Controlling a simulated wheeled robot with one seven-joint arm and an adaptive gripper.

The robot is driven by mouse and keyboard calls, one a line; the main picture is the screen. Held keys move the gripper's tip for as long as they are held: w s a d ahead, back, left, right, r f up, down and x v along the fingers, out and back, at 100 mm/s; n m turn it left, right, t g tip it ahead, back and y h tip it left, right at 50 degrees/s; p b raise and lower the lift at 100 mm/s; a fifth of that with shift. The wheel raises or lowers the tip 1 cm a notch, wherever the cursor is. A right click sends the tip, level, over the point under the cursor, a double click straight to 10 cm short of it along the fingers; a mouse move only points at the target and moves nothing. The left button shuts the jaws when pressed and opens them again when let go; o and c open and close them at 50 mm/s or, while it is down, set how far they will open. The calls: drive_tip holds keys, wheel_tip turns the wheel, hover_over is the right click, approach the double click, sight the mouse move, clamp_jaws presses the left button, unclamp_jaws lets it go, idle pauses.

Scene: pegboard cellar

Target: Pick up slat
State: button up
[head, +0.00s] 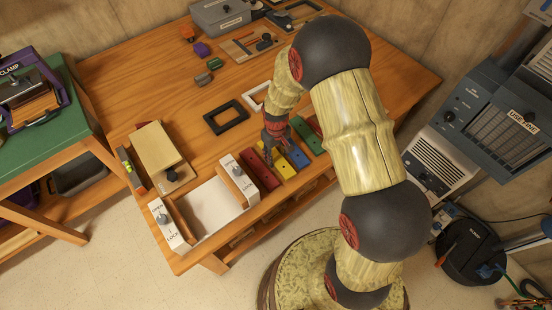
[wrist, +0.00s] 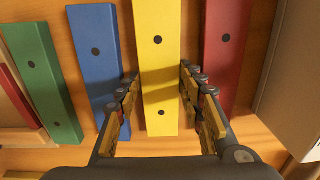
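Several coloured slats lie side by side on the wooden bench: red (head: 263,173), yellow (head: 285,168), blue (head: 298,157) and green (head: 307,136). In the wrist view the yellow slat (wrist: 158,38) runs between my fingers, with the blue slat (wrist: 97,55) to the left, the green slat (wrist: 44,82) further left and the red slat (wrist: 225,45) to the right. Each slat shows a dark dot. My gripper (wrist: 160,82) is open, its fingers straddling the yellow slat's near end. In the head view my gripper (head: 275,138) hides the slats' far ends. Finger contact cannot be told.
A white tray (head: 212,212) with OPEN and LOCK end blocks stands left of the slats. A black frame (head: 226,117) and a wooden clamp board (head: 160,152) lie beyond. A grey box (head: 220,15) stands at the back. The bench's middle left is clear.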

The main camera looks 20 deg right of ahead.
drive_tip(key=c, duration=0.6)
drive_tip(key=shift+c, duration=0.5)
drive_tip(key=shift+r, duration=0.1)
